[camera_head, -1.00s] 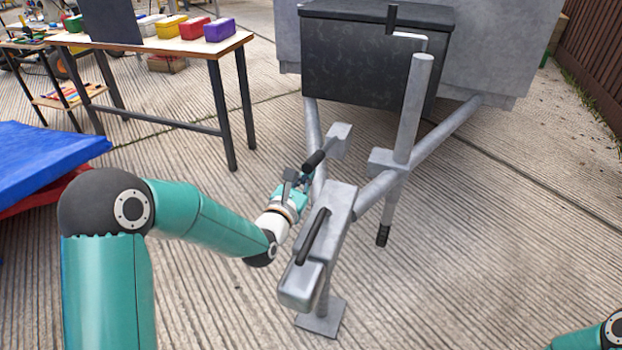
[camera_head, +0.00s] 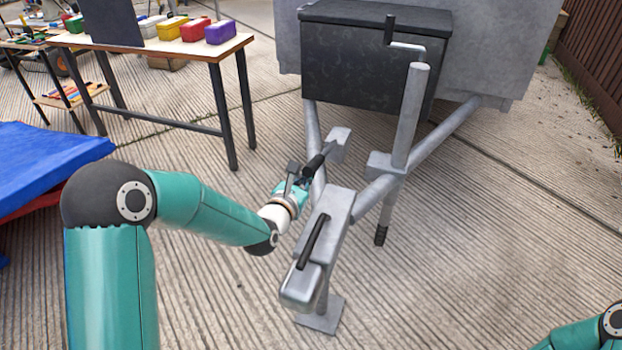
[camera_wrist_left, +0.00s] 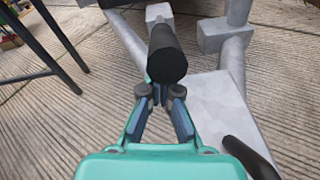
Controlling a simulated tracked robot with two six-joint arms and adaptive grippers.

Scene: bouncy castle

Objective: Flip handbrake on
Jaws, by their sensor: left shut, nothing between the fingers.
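The handbrake lever is a short grey bar with a black grip (camera_head: 315,162), beside a grey bracket (camera_head: 339,143) on the trailer's drawbar. The grip slopes down toward my left arm. My left gripper (camera_head: 297,173) is shut and empty, close to the grip's near end. In the left wrist view the round end of the black grip (camera_wrist_left: 167,62) stands just beyond and above the closed fingertips of the left gripper (camera_wrist_left: 159,91). Whether they touch it I cannot tell. My right gripper is out of view; only part of that arm shows at the lower right.
The grey coupling head (camera_head: 327,236) with its own black handle (camera_head: 313,242) lies right of my left gripper. An upright jockey post (camera_head: 411,115) and a dark box (camera_head: 360,60) stand behind. A table (camera_head: 150,48) and blue mat (camera_head: 45,175) are at the left.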

